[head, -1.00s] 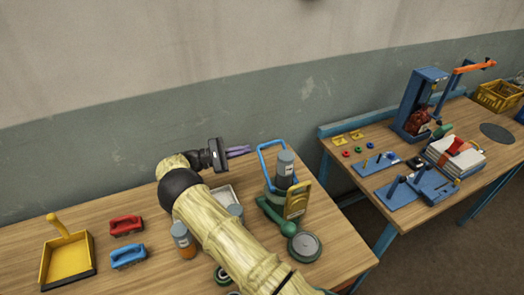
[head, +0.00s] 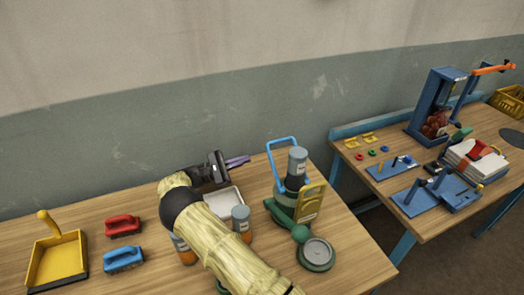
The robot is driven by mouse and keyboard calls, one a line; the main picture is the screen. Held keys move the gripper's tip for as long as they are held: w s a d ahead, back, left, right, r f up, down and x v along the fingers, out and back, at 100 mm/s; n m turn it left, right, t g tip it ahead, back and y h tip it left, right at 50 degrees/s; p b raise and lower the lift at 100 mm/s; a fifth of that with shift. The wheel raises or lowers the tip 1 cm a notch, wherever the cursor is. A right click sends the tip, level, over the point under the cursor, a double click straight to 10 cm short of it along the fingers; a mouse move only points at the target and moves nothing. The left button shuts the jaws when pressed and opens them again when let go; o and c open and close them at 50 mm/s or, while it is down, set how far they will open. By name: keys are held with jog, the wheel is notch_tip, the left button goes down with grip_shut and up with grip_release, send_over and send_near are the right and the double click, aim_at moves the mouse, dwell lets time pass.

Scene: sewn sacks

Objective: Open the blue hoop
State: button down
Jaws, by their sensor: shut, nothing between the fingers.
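The blue hoop (head: 281,142) is an upright rounded frame at the back of a green device (head: 283,200) on the near table. A grey-capped bottle (head: 297,166) stands in front of its right side and hides part of it. My gripper (head: 238,161) points right toward the hoop, with its purple fingers together and empty. It is left of the hoop and apart from it, a little below its top bar in the picture. I cannot tell whether the hoop is latched.
A yellow plate (head: 311,201) and a round grey pan (head: 317,252) are on the device's front side. A white tray (head: 222,200) and another bottle (head: 241,220) are near my arm. Brushes (head: 123,225) and a yellow dustpan (head: 57,260) lie left. A second table (head: 385,212) stands right.

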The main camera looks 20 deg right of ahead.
aim_at(268, 145)
jog(key=s+d+r+p, duration=0.1)
jog(key=d+r+p, duration=0.4)
jog(key=d+p, duration=0.2)
jog(key=d, duration=0.2)
jog(key=shift+s+d+r, duration=0.3)
jog(key=shift+s+d, duration=0.05)
jog(key=shift+s, duration=0.05)
jog(key=shift+s+r+m+g+b, duration=0.4)
jog(key=shift+r+m+b, duration=0.1)
jog(key=shift+m+b, duration=0.25)
jog(key=shift+s+d+r+m, duration=0.1)
jog(key=shift+s+r+m, duration=0.2)
jog(key=shift+r+m, duration=0.2)
jog(key=shift+f+b, duration=0.1)
jog(key=shift+b, duration=0.2)
